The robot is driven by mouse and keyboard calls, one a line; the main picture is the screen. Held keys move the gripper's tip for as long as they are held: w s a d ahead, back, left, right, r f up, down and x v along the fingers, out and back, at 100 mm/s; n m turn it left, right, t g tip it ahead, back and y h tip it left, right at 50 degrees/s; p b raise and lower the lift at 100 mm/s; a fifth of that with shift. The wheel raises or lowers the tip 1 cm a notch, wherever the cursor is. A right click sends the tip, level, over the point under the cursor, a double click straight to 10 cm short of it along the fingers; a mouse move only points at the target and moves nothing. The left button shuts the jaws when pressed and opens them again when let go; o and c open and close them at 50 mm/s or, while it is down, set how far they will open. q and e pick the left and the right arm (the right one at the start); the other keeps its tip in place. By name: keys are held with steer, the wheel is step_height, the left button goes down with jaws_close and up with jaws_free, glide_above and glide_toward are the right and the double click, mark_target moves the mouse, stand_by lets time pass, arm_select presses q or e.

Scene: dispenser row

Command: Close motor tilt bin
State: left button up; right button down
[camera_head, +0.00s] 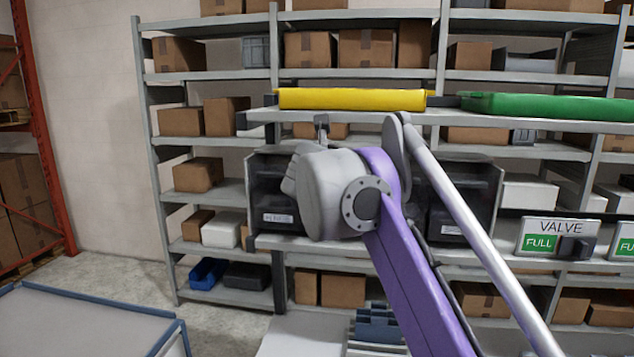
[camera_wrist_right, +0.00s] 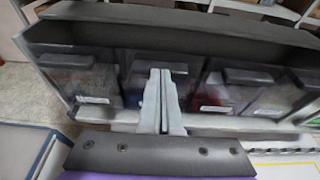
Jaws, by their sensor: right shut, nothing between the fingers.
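A row of dark, see-through tilt bins hangs under the shelf. In the head view, the left bin (camera_head: 270,190) shows beside my right arm and another bin (camera_head: 452,226) shows to its right. The wrist view shows several bins side by side, including a left one (camera_wrist_right: 92,82) and one right of the fingers (camera_wrist_right: 213,101). Their labels are too small to read, so I cannot tell which is the motor bin or how far any is tilted. My right gripper (camera_wrist_right: 162,75) is shut and empty in front of a middle bin; contact is unclear. My left gripper is out of view.
A yellow tray (camera_head: 350,99) and a green tray (camera_head: 545,107) lie on the shelf above. A VALVE sign (camera_head: 560,228) with a FULL tag is at the right. Racks of cardboard boxes stand behind. A blue-edged table (camera_head: 85,318) is at the lower left.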

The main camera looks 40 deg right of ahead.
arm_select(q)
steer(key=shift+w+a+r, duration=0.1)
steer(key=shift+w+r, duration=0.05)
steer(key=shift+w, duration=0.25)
arm_select(e)
steer(key=shift+d+r, duration=0.35)
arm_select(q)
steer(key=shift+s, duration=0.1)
arm_select(e)
steer(key=shift+a+f, duration=0.1)
steer(key=shift+a, duration=0.05)
